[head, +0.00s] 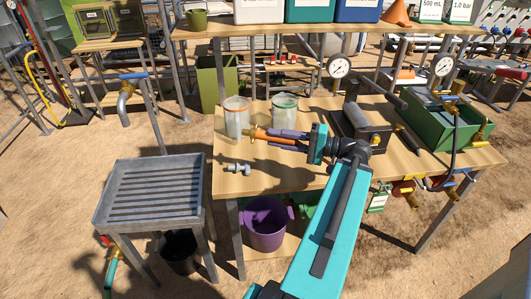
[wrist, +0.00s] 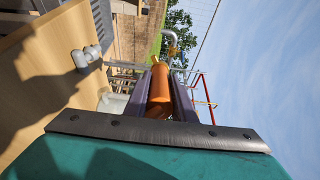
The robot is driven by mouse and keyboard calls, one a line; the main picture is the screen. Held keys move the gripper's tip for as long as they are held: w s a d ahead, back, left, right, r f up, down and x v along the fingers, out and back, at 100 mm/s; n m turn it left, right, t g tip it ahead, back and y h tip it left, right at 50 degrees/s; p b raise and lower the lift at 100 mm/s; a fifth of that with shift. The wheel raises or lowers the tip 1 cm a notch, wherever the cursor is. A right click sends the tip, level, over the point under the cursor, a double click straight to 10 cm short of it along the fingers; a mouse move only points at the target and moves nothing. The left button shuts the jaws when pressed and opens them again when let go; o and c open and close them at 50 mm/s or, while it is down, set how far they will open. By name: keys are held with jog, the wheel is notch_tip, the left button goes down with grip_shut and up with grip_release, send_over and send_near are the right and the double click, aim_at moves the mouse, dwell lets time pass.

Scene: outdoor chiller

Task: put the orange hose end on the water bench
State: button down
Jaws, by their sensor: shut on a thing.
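My gripper (head: 272,137) has purple fingers shut on the orange hose end (head: 257,134), which points left with its brass tip outward. In the wrist view the orange hose end (wrist: 160,92) lies between the two fingers of my gripper (wrist: 166,84). It is held above the wooden bench (head: 290,172), near the bench's left end, in front of two clear beakers. A grey slatted table (head: 150,192) stands lower, to the left of the wooden bench. I cannot tell by looking which of the two is the water bench.
Clear beakers with an orange rim (head: 236,118) and a green rim (head: 284,112) stand close behind my gripper. A metal fitting (head: 238,168) lies near the bench's left edge. A grey tap (head: 124,105) stands behind the slatted table, whose top is bare. A green box (head: 443,122) occupies the right.

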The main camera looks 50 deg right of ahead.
jog(key=shift+w, duration=0.15)
jog(key=w+d+p, duration=0.1)
jog(key=w+d, duration=0.2)
jog(key=w, duration=0.4)
jog(key=w+d+f+p, duration=0.1)
jog(key=w+d, duration=0.1)
jog(key=w, duration=0.5)
jog(key=shift+w+d+f, duration=0.25)
jog(key=shift+w+d, duration=0.05)
jog(key=shift+d, duration=0.1)
jog(key=shift+f+p, duration=0.9)
jog(key=shift+f, duration=0.85)
jog(key=c, duration=1.5)
grip_release()
